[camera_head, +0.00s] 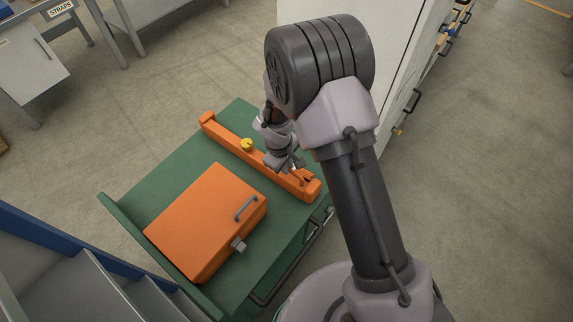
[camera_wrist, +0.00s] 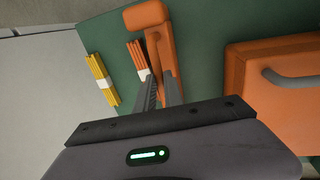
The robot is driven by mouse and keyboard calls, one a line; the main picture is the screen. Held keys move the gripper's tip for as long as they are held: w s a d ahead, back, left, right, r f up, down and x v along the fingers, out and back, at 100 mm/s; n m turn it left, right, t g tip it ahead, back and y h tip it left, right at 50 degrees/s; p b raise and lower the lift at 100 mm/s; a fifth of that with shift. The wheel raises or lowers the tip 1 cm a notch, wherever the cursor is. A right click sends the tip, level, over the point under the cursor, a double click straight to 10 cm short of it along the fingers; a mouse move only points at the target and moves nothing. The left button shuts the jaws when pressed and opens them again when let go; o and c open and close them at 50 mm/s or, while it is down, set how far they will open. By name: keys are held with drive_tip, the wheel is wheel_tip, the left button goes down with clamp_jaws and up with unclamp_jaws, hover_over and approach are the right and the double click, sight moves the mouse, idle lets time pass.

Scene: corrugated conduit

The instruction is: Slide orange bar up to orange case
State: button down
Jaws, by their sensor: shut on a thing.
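A strip of green separates bar and case. My gripper (camera_head: 296,168) is at the bar's near right part, fingers pointing down, shut on the bar. In the wrist view the fingers (camera_wrist: 160,88) reach the bar (camera_wrist: 167,55), and the case (camera_wrist: 285,85) is to the right, apart from it. The exact contact is partly hidden by the fingers.
The green cart top (camera_head: 165,190) has a raised rim and a dark rail at its near side. In the wrist view an orange bundle (camera_wrist: 136,58) and a yellow bundle (camera_wrist: 101,80) lie left of the bar. A white cabinet (camera_head: 395,30) stands behind my arm.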

drive_tip(key=s+a+b, duration=0.4)
drive_tip(key=s+a, duration=0.1)
drive_tip(key=s, duration=0.2)
drive_tip(key=shift+a, duration=0.2)
drive_tip(key=c, duration=1.5)
unclamp_jaws()
drive_tip(key=shift+o, duration=0.2)
